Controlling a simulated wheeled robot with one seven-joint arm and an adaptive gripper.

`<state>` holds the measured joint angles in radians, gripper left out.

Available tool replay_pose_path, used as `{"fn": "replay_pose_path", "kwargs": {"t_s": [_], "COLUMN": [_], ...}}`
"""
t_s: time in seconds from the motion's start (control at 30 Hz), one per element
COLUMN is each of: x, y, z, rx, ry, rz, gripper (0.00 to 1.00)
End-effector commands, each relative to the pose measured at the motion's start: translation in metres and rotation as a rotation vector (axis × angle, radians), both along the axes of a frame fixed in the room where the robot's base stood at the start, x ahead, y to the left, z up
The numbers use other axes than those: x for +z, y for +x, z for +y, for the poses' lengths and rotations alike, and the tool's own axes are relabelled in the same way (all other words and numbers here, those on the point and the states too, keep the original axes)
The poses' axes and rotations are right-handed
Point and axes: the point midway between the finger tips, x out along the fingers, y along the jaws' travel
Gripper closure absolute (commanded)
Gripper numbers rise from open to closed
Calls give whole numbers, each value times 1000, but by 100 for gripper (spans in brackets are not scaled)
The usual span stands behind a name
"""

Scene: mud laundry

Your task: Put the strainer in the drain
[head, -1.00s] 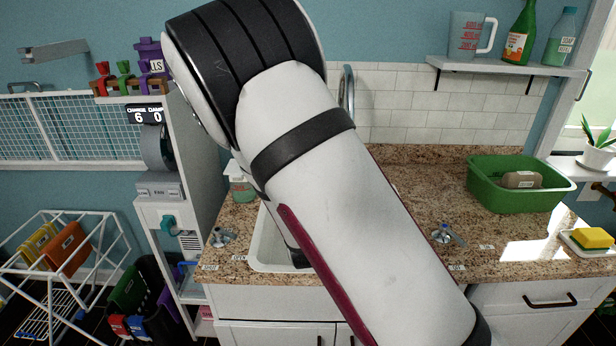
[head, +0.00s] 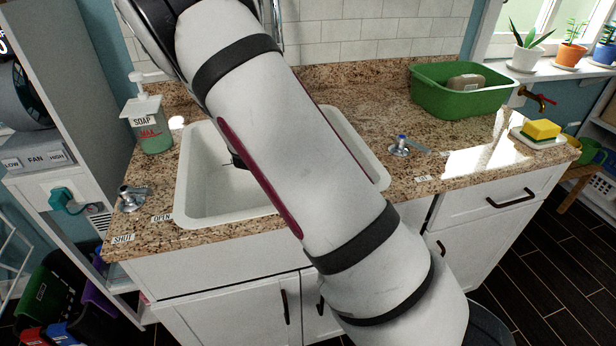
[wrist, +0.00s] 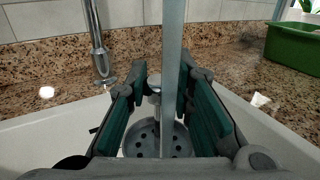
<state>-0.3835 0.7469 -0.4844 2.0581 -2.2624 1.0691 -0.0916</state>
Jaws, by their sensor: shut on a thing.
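The strainer (wrist: 155,137), a grey round piece with holes and a short central post, shows in the wrist view between the green-padded fingers of my gripper (wrist: 160,82). The fingers are shut on its post, and the perforated part hangs below them over the white sink (wrist: 60,137). In the head view my arm crosses the sink (head: 200,185) and hides the strainer and most of the gripper. The drain is not visible in either view. A grey vertical bar, which I cannot identify, cuts across the wrist view in front of the strainer.
A faucet (wrist: 98,55) stands behind the sink. A soap bottle (head: 150,125) and a small lever (head: 132,197) by OPEN and SHUT labels are left of it. A blue-topped tap (head: 402,146), green tub (head: 455,98) and sponge (head: 541,130) are right. The counter's middle right is mostly clear.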

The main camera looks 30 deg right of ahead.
Motion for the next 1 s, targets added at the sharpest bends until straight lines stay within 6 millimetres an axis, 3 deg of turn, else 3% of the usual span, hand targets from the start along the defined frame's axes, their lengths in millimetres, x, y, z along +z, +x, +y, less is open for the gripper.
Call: {"fn": "replay_pose_path", "kwargs": {"t_s": [0.03, 0.1, 0.5, 0.83, 1.0], "x": [-16, -28, -87, -107, -134], "y": [8, 14, 34, 36, 36], "z": [-12, -25, -93, -110, -110], "rx": [-29, -66, -246, -289, -289], "ry": [0, -1, -5, -6, -6], "rz": [0, 0, 6, 9, 12], "gripper": [100, 100, 100, 100, 100]}}
